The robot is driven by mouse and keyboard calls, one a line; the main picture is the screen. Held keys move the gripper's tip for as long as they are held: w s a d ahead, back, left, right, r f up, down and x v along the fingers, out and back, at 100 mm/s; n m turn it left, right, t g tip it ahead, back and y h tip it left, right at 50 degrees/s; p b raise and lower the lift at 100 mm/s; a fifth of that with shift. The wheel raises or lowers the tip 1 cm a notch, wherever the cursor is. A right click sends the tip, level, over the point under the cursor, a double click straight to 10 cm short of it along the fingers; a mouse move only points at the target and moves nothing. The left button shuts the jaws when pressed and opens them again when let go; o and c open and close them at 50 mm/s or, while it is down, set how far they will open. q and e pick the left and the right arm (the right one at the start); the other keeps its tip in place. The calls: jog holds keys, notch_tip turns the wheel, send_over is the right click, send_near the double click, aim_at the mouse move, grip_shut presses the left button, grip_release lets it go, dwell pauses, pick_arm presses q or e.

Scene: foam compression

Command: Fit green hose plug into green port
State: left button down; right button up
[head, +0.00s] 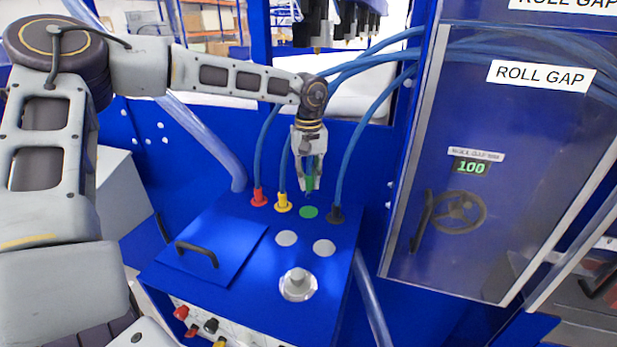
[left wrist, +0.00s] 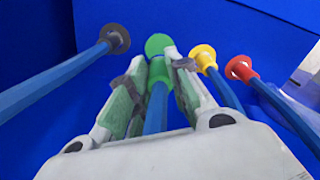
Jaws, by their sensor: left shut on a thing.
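My left gripper (head: 309,186) points down over the blue panel and is shut on the green hose plug (head: 311,182), which has a blue hose. In the left wrist view the green plug (left wrist: 158,72) sits between the two fingers, its hose running back toward the palm. The green port (head: 308,212) is a flat green disc on the panel top, just below the fingertips. In the head view a small gap of blue shows between fingertips and port. In the left wrist view a green disc (left wrist: 158,44) shows beyond the plug. My right gripper is not in view.
A red plug (head: 259,197) and a yellow plug (head: 283,203) stand left of the green port, and a black plug (head: 335,214) stands right, all with blue hoses. Grey discs (head: 286,238), a knob (head: 298,284) and a black handle (head: 197,252) are on the panel's nearer part.

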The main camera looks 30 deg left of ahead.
aim_at(308, 188)
pick_arm(q)
jog(key=shift+f, duration=0.1)
jog(key=shift+f+b, duration=0.65)
jog(key=shift+f, duration=0.5)
jog(key=shift+f+b, duration=0.55)
jog(key=shift+f, duration=0.2)
jog(key=shift+f+b, duration=0.55)
jog(key=shift+f+b, duration=1.05)
jog(key=shift+f, duration=0.2)
